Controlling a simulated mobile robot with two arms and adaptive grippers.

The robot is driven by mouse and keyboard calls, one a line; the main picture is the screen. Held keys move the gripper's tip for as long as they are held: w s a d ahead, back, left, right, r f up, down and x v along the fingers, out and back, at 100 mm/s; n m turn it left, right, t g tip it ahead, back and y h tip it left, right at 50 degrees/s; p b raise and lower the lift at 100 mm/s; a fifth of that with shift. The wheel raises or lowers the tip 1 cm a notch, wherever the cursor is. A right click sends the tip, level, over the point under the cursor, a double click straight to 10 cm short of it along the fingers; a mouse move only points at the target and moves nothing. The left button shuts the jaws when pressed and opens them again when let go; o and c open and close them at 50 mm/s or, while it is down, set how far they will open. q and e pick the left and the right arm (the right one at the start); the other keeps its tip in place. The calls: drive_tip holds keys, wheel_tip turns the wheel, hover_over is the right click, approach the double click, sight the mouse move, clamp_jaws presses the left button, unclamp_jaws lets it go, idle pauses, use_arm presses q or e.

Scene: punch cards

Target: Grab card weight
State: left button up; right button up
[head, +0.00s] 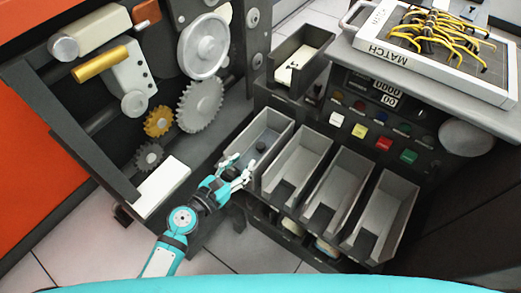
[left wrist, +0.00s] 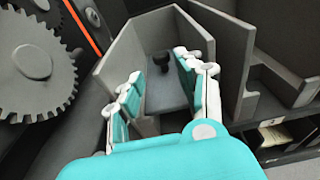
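The card weight looks like a small dark knobbed piece (head: 261,147) inside the leftmost of the grey bins (head: 283,131). The fingers look apart from the weight. My right gripper is not in view.
More grey bins (head: 377,216) stand to the right. A small tray with a white card (head: 293,68) sits above. Gears (head: 200,104) and a white block (head: 162,186) lie left of the bins. A panel of coloured buttons (head: 384,143) and a wired board (head: 440,45) are right.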

sight(261, 145)
use_arm(q)
drive_tip(key=x, duration=0.9)
drive_tip(key=shift+w+d+f+b, duration=0.1)
drive_tip(key=shift+w+d+b, duration=0.1)
drive_tip(key=shift+w+b, duration=0.1)
clamp_jaws()
